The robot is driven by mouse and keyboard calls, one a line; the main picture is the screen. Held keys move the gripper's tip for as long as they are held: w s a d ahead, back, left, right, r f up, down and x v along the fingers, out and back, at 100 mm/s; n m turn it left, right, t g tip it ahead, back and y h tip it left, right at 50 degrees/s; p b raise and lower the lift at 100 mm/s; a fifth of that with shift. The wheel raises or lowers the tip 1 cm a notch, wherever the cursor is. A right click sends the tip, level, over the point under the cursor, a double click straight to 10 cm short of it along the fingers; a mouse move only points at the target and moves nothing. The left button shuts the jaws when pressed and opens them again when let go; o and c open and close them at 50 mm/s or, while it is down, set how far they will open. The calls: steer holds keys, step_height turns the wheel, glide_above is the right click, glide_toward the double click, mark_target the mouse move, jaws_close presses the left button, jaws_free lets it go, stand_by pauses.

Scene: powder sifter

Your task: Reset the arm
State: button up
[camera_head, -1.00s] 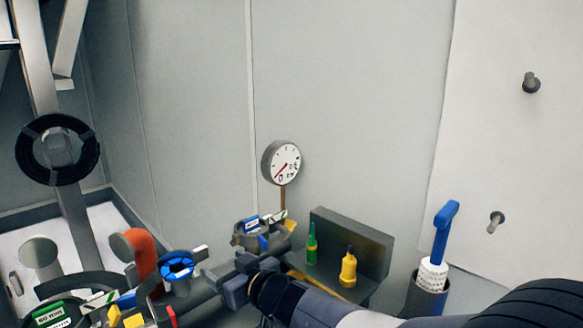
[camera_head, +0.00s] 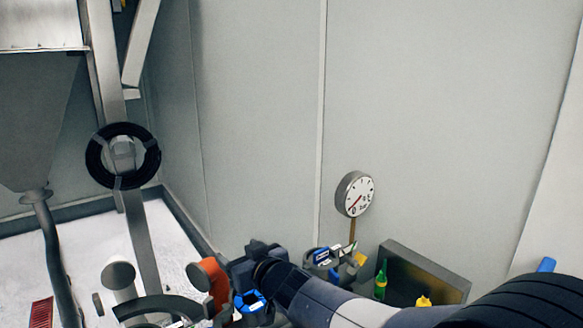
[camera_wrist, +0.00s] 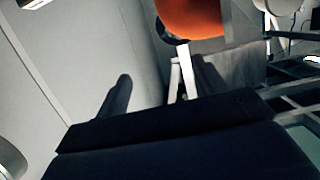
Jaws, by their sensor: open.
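My gripper (camera_head: 250,254) shows at the bottom centre of the head view, at the end of my arm. It is beside the orange curved part (camera_head: 211,278) and above the blue-ringed valve (camera_head: 251,301). In the wrist view my gripper (camera_wrist: 155,92) has its two dark fingers apart, with nothing between them. The orange part (camera_wrist: 198,15) is large at the top of the wrist view. From these views I cannot tell whether a finger touches it.
A pressure gauge (camera_head: 355,194) stands on a thin stem right of my gripper. A grey tray (camera_head: 425,270) holds a green bottle (camera_head: 380,281) and a yellow bottle (camera_head: 423,301). Open wall lies behind.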

steer(key=f, duration=0.2)
steer(key=f+b, duration=0.1)
steer(key=f, duration=0.4)
steer(key=shift+s+d+f, duration=0.15)
steer(key=shift+d+f, duration=0.1)
steer(key=shift+f, duration=0.15)
steer(key=shift+s+d+r, duration=0.15)
steer(key=shift+s, duration=0.05)
